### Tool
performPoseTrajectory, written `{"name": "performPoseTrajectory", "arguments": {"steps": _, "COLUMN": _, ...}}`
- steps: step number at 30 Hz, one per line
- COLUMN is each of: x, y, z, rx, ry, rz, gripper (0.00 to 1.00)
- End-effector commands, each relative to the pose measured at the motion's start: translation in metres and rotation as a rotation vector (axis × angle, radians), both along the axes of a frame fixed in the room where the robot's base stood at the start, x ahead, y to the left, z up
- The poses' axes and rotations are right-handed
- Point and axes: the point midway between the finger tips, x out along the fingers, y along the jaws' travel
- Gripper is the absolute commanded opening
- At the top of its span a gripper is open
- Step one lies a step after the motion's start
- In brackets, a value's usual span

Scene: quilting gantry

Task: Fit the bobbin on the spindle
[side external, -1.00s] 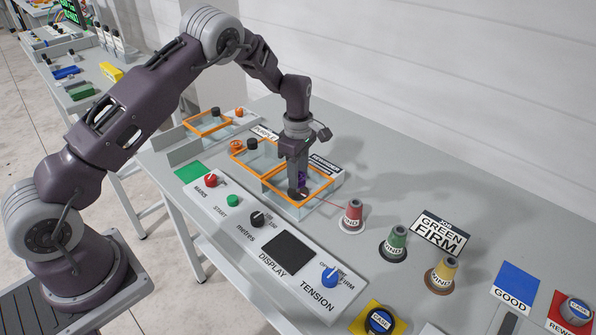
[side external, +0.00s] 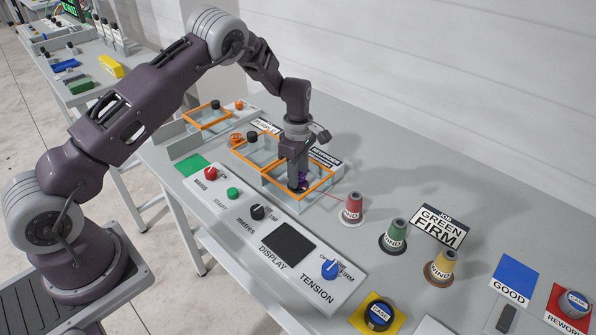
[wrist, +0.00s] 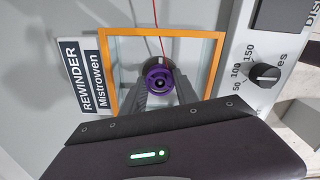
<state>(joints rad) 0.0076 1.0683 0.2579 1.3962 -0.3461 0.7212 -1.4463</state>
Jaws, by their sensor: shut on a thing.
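A purple bobbin (wrist: 158,82) is between the fingers of my gripper (wrist: 160,92), which is shut on it. Its round face with a dark centre hole shows in the wrist view. In the side view my gripper (side external: 298,186) points down inside the orange-rimmed rewinder bay, and only a bit of the bobbin (side external: 304,181) shows beside the fingers. A dark round part shows just behind the bobbin in the wrist view. The spindle cannot be clearly made out, so I cannot tell whether the bobbin is around it.
The bay's orange rim (side external: 322,194) surrounds the fingers closely. A red thread (side external: 325,193) runs from the bay to the red cone (side external: 352,208). The control panel (side external: 215,191) with knobs lies along the front. Green (side external: 393,235) and yellow cones (side external: 441,266) stand to the right.

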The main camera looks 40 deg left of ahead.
Motion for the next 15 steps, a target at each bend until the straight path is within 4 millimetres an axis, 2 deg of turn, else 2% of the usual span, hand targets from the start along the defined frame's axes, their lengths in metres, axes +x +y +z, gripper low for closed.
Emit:
{"name": "performPoseTrajectory", "arguments": {"steps": 5, "x": 0.0, "y": 0.0, "z": -0.0044, "rx": 0.0, "ry": 0.0, "rz": 0.0, "gripper": 0.0}}
{"name": "performPoseTrajectory", "arguments": {"steps": 6, "x": 0.0001, "y": 0.0, "z": -0.0042, "rx": 0.0, "ry": 0.0, "rz": 0.0, "gripper": 0.41}}
{"name": "performPoseTrajectory", "arguments": {"steps": 9, "x": 0.0, "y": 0.0, "z": -0.0041, "rx": 0.0, "ry": 0.0, "rz": 0.0, "gripper": 0.61}}
{"name": "performPoseTrajectory", "arguments": {"steps": 15, "x": 0.0, "y": 0.0, "z": -0.0041, "rx": 0.0, "ry": 0.0, "rz": 0.0, "gripper": 0.61}}
